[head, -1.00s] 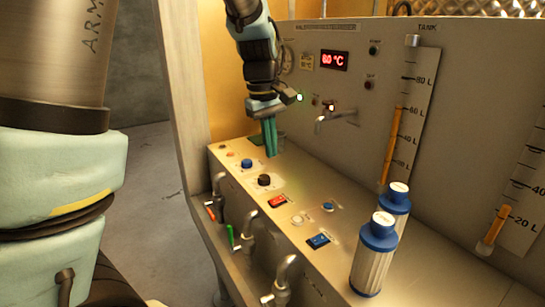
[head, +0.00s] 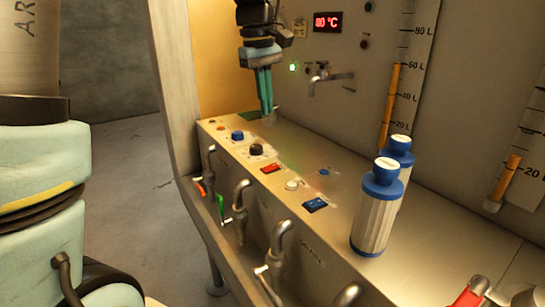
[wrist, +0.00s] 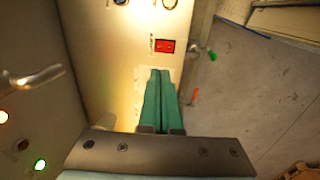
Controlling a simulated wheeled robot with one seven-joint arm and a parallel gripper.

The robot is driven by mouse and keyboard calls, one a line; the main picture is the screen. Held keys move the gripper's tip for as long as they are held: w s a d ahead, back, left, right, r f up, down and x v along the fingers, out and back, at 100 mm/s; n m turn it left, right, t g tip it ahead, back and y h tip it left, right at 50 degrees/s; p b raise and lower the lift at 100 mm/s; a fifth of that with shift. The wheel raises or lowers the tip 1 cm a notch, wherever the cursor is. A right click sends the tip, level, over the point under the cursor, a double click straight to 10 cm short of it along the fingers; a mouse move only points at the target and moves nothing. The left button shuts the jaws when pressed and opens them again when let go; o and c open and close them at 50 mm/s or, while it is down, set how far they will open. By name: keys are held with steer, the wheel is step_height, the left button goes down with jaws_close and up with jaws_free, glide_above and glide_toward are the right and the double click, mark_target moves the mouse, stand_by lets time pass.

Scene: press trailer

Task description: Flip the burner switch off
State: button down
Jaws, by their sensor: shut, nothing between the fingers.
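A red rocker switch (head: 271,169) sits on the sloped metal panel, and a blue rocker switch (head: 315,204) lies nearer the camera. Their labels are too small to read, so I cannot tell by name which is the burner switch. My gripper (head: 268,115) points down over the back left part of the panel, apart from both switches. Its green fingers are shut together and empty. In the wrist view the red switch (wrist: 165,46) is just beyond the fingertips (wrist: 160,72).
A blue knob (head: 237,135) and a black knob (head: 256,150) lie between my gripper and the red switch. Two blue-capped canisters (head: 375,215) stand at the right. A tap (head: 328,76) juts from the back wall; pipes (head: 240,200) line the front.

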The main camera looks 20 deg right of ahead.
mark_target(274, 166)
steer(key=f+p, duration=0.1)
steer(key=f, duration=0.3)
steer(key=d+f, duration=0.1)
steer(key=f, duration=0.4)
steer(key=f+p, duration=0.1)
steer(key=f, duration=0.3)
steer(key=shift+w+d+f+p, duration=0.1)
steer(key=shift+d+f+p, duration=0.15)
steer(key=shift+d+p, duration=0.1)
steer(key=shift+f, duration=0.25)
steer(key=shift+d+f, duration=0.1)
steer(key=shift+f, duration=0.35)
